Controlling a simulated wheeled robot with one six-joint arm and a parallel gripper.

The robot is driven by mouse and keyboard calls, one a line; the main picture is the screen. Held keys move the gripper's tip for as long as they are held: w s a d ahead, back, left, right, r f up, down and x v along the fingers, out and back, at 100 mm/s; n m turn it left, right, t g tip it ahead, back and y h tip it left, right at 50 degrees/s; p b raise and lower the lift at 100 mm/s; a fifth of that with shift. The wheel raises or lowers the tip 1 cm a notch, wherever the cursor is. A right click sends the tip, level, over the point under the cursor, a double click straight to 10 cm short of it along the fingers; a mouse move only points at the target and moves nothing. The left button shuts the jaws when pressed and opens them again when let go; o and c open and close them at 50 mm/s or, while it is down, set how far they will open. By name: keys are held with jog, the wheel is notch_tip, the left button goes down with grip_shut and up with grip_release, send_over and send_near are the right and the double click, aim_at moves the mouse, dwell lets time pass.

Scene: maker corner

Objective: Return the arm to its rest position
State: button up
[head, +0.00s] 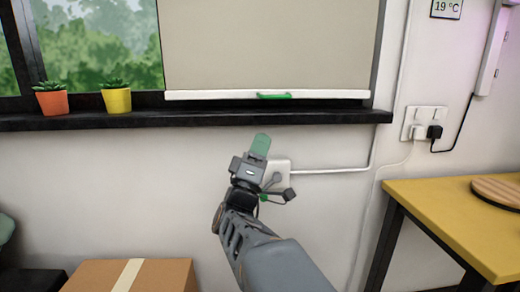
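My arm reaches up from the bottom centre of the head view, in front of the white wall below the window sill. My gripper (260,147) is at its end, with green fingertips pointing up toward the sill. It looks clear of the sill, and nothing shows in it. The fingers line up in this view, so I cannot tell whether they are apart or together. A white wall box (281,171) is partly hidden behind the gripper.
A dark window sill (200,119) holds an orange pot (53,103) and a yellow pot (118,101). A blind (270,45) with a green handle (273,96) hangs above. A yellow table (455,220) stands right, a cardboard box (165,275) lower left.

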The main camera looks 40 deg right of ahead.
jog(key=shift+s+a+f, duration=0.1)
jog(key=shift+a+f, duration=0.25)
jog(key=shift+f, duration=0.1)
dwell(0.3)
